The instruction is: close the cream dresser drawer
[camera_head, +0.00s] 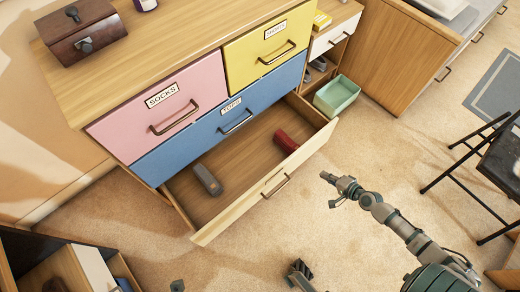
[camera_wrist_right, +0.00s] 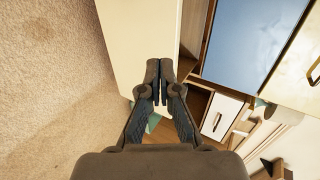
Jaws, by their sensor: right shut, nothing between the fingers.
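The cream dresser drawer (camera_head: 275,187) is the bottom drawer and is pulled far out. Its front has a bronze handle (camera_head: 276,186). Inside lie a grey object (camera_head: 208,180) and a red object (camera_head: 285,141). My right gripper (camera_head: 328,188) is to the right of the drawer front in the head view, over the floor, and looks apart from it. In the wrist view its fingers (camera_wrist_right: 160,75) are shut and empty, overlapping the edge of the cream front (camera_wrist_right: 138,35); contact cannot be told. A gripper-like part (camera_head: 300,272), apparently my left gripper, shows at the bottom edge, mostly cut off.
The pink (camera_head: 185,88), yellow (camera_head: 250,57) and blue (camera_head: 180,152) drawers above are shut. A green bin (camera_head: 336,95) stands near the drawer's right end. A black folding chair (camera_head: 490,165) stands right. Carpet (camera_head: 400,145) in front is free. An open box-like unit (camera_head: 70,262) is bottom left.

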